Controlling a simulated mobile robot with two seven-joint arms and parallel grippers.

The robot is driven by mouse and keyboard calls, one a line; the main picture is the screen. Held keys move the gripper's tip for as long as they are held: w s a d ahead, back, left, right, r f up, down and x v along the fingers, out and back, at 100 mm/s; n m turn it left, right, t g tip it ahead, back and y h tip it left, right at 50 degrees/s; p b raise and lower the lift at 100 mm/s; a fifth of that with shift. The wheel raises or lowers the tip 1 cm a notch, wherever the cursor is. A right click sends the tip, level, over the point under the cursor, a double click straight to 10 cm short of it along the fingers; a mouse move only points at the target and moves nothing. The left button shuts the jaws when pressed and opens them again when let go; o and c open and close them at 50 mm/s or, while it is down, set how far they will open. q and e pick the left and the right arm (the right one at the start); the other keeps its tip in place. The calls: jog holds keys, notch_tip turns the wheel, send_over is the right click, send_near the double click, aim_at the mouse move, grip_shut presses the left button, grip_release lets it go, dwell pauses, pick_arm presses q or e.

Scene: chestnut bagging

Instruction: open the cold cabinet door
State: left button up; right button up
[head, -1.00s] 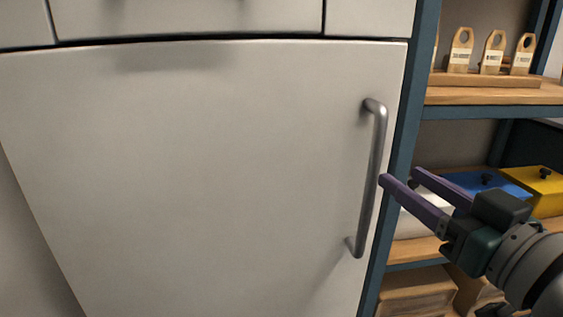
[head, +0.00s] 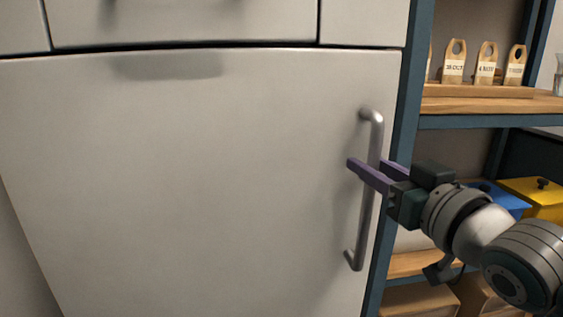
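The cold cabinet door (head: 190,180) is a large pale grey panel that looks closed. Its metal bar handle (head: 364,225) stands upright near the door's right edge. My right gripper (head: 368,169) comes in from the right at the handle's upper middle. Its two purple fingers are apart, one in front on the left and the other behind on the right, with the bar passing between them. A gap shows between the fingers, and I cannot tell whether either touches the bar. My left gripper is not in view.
A blue-framed shelf (head: 400,150) stands close on the door's right. It holds wooden tags (head: 486,63), a blue box (head: 500,197) and a yellow box (head: 536,195). Drawer fronts (head: 185,20) lie above the door. The space before the door's left part is clear.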

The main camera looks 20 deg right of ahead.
grip_shut()
dwell(1.1)
